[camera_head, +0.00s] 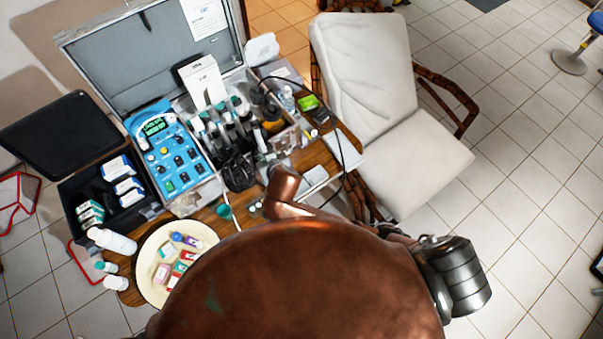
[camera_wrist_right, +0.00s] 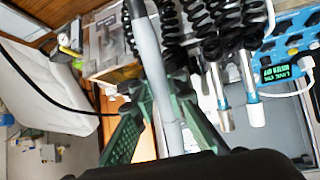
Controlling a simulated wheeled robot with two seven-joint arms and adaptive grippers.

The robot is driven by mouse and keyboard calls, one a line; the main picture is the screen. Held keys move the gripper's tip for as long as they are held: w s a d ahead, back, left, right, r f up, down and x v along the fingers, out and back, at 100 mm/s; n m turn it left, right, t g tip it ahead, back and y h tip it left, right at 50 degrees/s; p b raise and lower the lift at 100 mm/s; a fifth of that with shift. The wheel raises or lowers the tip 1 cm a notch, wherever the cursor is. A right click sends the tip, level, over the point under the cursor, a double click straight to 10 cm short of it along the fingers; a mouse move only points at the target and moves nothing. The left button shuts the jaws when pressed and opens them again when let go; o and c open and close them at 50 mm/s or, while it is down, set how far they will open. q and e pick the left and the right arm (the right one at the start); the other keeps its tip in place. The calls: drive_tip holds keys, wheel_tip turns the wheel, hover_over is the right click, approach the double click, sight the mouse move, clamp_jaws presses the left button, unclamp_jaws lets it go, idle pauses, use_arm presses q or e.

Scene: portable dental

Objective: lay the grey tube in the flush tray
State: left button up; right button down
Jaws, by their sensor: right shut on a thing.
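The grey tube (camera_wrist_right: 150,55) runs lengthwise between the green fingers of my right gripper (camera_wrist_right: 163,100) in the right wrist view. The gripper is shut on it, and the tube's lower end passes toward the gripper's dark body. In the head view I cannot make out the right gripper or the held tube; my own brown arm covers much of the lower middle. A pale flat tray-like piece (camera_head: 343,150) lies at the table's right edge, but I cannot tell if it is the flush tray. My left gripper is not in view.
An open grey case (camera_head: 150,55) holds a blue control unit (camera_head: 168,150) and several bottles. Black coiled cords (camera_wrist_right: 205,20) hang close to the held tube. A cream plate (camera_head: 153,245) holds small items. A white chair (camera_head: 365,80) stands right of the table.

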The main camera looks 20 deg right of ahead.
drive_tip(key=s+a+f+m+g+h+p, duration=0.1)
drive_tip(key=s+f+m+g+h+p, duration=0.1)
drive_tip(key=f+m+g+p, duration=0.3)
drive_tip(key=s+a+f+m+g+h, duration=0.1)
drive_tip(key=s+a+f+g, duration=0.1)
drive_tip(key=f, duration=0.5)
drive_tip(key=shift+w+d+f+m+g+y+p, duration=0.1)
drive_tip(key=shift+d+f+m+g+y+p, duration=0.5)
drive_tip(key=shift+d+m, duration=1.4)
drive_tip(key=shift+s+d+f+m+g+y+p, duration=0.1)
drive_tip(key=shift+d+f+m+g+y+p, duration=0.2)
drive_tip(key=shift+d+f+m+g+y, duration=1.55)
drive_tip(key=shift+w+d+m+t+h+p, duration=0.1)
drive_tip(key=shift+d+m+t+h+p, duration=0.65)
drive_tip(key=shift+d, duration=2.5)
drive_tip(key=f+g+b, duration=0.1)
drive_tip(key=f+b, duration=0.1)
drive_tip(key=b, duration=0.1)
drive_tip(key=shift+m, duration=0.3)
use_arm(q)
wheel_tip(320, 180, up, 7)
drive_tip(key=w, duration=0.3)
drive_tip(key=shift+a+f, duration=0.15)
use_arm(e)
drive_tip(key=shift+r, duration=0.15)
use_arm(q)
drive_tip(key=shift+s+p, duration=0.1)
drive_tip(key=shift+p, duration=0.2)
use_arm(e)
drive_tip(key=shift+f, duration=0.35)
